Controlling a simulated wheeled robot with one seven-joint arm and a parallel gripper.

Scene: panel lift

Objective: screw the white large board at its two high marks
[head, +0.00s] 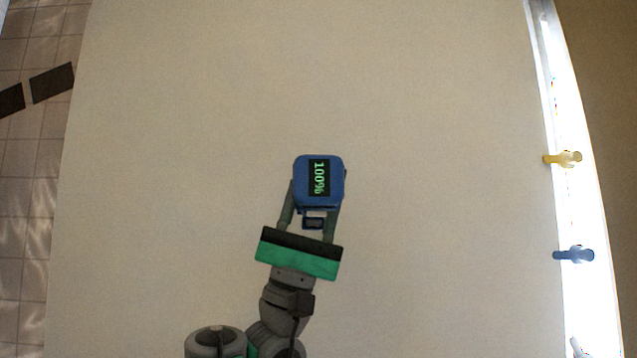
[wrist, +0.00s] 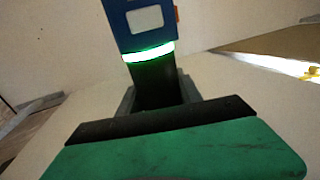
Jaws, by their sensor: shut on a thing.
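A blue power tool (head: 303,172) with a display reading 100% is in my gripper (head: 311,208), near the middle of the head view. In the wrist view, the tool's blue body (wrist: 140,18) has a lit green ring below it, and its dark handle runs down between the fingers of my gripper (wrist: 160,92). The gripper is shut on that handle. A large plain pale surface (head: 430,120), which may be the white large board, fills most of the head view behind the tool. I see no marks or screws on it. The tool's tip is hidden, and I cannot tell whether it touches the surface.
A bright white strip (head: 588,205) runs down the right side of the head view. A yellow peg-like piece (head: 563,158) and a blue one (head: 574,254) stick out there. Tiles (head: 25,190) and dark flat pieces (head: 52,83) show at the left.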

